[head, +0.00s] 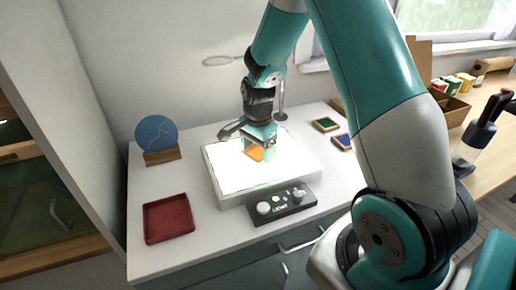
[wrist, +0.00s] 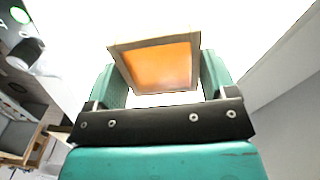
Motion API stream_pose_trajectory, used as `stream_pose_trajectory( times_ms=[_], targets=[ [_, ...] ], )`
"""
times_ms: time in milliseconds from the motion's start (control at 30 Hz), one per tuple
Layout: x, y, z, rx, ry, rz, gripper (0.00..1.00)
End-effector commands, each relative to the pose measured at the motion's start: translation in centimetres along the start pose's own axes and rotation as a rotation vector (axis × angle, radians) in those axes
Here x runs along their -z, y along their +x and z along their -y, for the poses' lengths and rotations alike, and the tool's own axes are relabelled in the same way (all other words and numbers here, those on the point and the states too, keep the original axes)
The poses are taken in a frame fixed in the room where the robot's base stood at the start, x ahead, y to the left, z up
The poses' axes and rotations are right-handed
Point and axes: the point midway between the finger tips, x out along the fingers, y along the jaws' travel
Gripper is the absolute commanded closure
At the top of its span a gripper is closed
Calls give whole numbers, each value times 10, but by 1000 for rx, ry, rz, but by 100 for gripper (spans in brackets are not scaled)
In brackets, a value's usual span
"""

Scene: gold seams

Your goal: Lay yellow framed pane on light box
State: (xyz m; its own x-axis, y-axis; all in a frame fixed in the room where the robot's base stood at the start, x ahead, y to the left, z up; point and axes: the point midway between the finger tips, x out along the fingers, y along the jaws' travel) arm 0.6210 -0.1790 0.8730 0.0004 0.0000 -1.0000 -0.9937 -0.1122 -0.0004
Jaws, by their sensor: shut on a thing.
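The yellow framed pane (wrist: 160,62) shows orange inside a pale wooden frame in the wrist view, between the two fingers of my gripper (wrist: 165,78). My gripper is shut on its frame. In the head view the pane (head: 255,152) is a small orange patch at my gripper (head: 262,158), over the middle of the light box. The light box (head: 226,181) is a white slab with a brightly lit top. The glare hides whether the pane touches the surface.
A black control unit (head: 286,205) with knobs sits before the light box. A red tray (head: 168,218) lies front left. A blue disc (head: 157,132) stands in a wooden block (head: 162,156) at the back left. Green (head: 325,124) and blue (head: 344,142) framed panes lie right of the box.

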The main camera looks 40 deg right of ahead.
Motion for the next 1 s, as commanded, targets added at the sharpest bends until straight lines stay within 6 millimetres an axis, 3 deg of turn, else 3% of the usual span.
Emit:
stream_pose_trajectory(
  times_ms=[100,133,200,567,1000],
  targets=[
    [0,4,0,0,0,0,48],
    [0,3,0,0,0,0,15],
    [0,3,0,0,0,0,0],
    [0,-8,1,3,0,-1,0],
    [0,-97,1,4,0,-1,0]
  ],
)
